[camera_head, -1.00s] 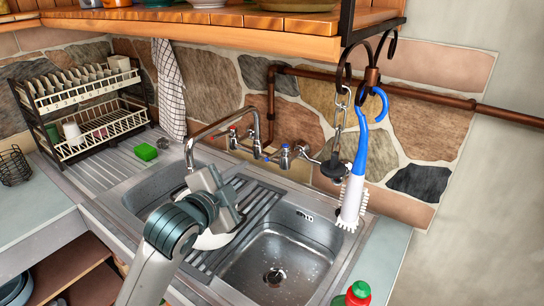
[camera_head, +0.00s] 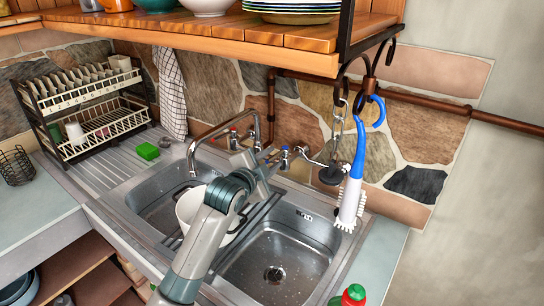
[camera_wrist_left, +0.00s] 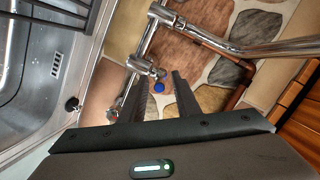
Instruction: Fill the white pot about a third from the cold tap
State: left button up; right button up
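The white pot (camera_head: 188,206) is at the left basin, below the tap spout (camera_head: 191,166). My left arm hides part of it, and its inside and any water cannot be made out. The cold tap (camera_head: 285,152) has a blue-marked top; this blue top also shows in the left wrist view (camera_wrist_left: 158,87). My left gripper (camera_head: 268,158) is close to the cold tap. In the left wrist view its two fingers (camera_wrist_left: 161,95) are apart, with the blue top seen between their tips; contact cannot be told. My right gripper is not in view.
The hot tap (camera_head: 234,133) with a red mark stands left of the cold one. A blue-handled brush (camera_head: 352,190) and a sink plug (camera_head: 332,174) hang to the right. The right basin (camera_head: 275,265) is empty. A wooden shelf (camera_head: 250,35) overhangs the wall.

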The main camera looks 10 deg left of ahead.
pick_arm(q)
jog(key=shift+w+d+f, duration=0.1)
jog(key=shift+w, duration=0.35)
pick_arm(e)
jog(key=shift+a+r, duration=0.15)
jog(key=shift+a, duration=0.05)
pick_arm(q)
jog(key=shift+c, duration=0.5)
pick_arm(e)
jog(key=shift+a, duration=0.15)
pick_arm(q)
grip_shut()
jog(key=shift+d, duration=0.15)
